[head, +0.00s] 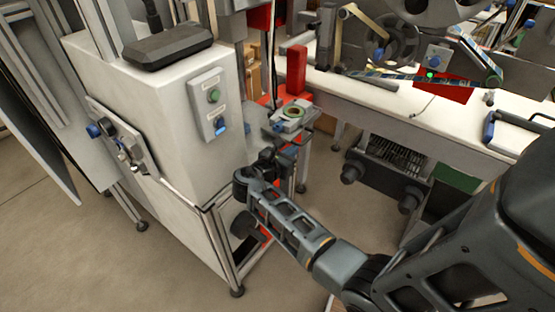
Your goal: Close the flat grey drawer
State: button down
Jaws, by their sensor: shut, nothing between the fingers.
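A flat grey drawer (277,118) juts out from the right side of the white machine cabinet, at the picture's centre. My gripper (288,146) is shut and empty, just below and in front of the drawer's near edge. It partly hides what lies under the drawer. I cannot tell whether the fingers touch the drawer.
The white cabinet (160,110) with a green-button panel (209,103) stands left. A red block (296,69) stands behind the drawer. A long white bench (400,108) with reels and machinery runs along the right. Open floor (110,255) lies at lower left.

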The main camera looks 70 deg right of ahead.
jog(key=r+x, duration=0.1)
jog(key=x, duration=0.6)
jog(key=r+x, duration=0.1)
jog(key=x, duration=0.3)
jog(key=shift+s+d+r, duration=0.3)
jog(key=shift+d+r, duration=0.05)
jog(key=shift+d, duration=0.1)
jog(key=shift+d+r, duration=0.1)
jog(key=shift+f, duration=0.25)
jog(key=a, duration=0.1)
jog(key=a+f, duration=0.1)
jog(key=a, duration=0.1)
jog(key=w+a, duration=0.1)
jog(key=shift+a+f, duration=0.35)
jog(key=shift+f, duration=0.05)
send_near(312, 131)
jog(key=a+f, duration=0.2)
jog(key=a, duration=0.1)
jog(key=shift+w+a+f, duration=0.2)
jog(key=shift+w+f, duration=0.2)
